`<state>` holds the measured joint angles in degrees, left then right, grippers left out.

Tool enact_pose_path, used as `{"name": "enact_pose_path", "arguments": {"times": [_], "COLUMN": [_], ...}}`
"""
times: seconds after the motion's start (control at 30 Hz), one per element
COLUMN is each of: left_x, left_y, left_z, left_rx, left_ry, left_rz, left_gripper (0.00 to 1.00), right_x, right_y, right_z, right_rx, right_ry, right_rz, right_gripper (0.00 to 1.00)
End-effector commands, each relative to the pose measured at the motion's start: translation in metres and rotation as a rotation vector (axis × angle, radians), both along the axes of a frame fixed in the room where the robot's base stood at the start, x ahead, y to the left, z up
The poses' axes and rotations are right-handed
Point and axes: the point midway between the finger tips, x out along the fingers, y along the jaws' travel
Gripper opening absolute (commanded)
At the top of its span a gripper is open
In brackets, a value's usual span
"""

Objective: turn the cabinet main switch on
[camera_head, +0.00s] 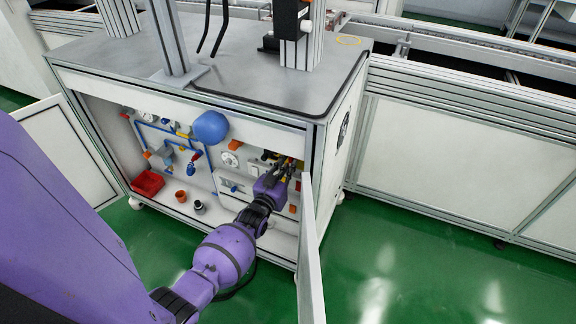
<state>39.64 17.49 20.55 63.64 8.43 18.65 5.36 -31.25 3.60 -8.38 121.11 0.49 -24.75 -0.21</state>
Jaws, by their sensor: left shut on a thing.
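The open cabinet (312,135) stands under the grey worktop, with its inner back panel showing. My left gripper (288,165) reaches into the right part of the cabinet, up against the panel. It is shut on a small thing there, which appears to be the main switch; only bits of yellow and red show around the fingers. The fingers hide most of the switch, so its position cannot be told. My right gripper is not in view.
The left door (68,150) and right door (311,265) stand open; the right door is close beside my forearm. A red bin (147,183) and small cups (181,196) sit on the cabinet floor.

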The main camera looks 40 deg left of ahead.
Motion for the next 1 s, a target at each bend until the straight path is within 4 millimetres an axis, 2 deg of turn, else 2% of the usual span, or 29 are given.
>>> {"name": "enact_pose_path", "arguments": {"times": [0.57, 0.6, 0.73, 1.0], "left_x": [-0.0010, -0.0010, -0.0008, -0.0006], "left_y": [-0.0010, -0.0009, -0.0007, -0.0002], "left_z": [-0.0022, -0.0022, -0.0018, -0.0007], "left_rx": [0.033, 0.033, 0.032, 0.032], "left_ry": [0.012, 0.012, 0.011, 0.009], "left_rz": [-0.001, -0.001, -0.001, 0.000], "left_gripper": [0.00, 0.15, 0.31, 0.31], "right_x": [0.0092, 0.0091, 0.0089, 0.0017], "right_y": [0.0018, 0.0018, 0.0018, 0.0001], "right_z": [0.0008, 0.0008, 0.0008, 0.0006], "right_rx": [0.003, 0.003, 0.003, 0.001], "right_ry": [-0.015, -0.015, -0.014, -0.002], "right_rz": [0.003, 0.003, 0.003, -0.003], "right_gripper": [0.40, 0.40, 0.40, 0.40]}}
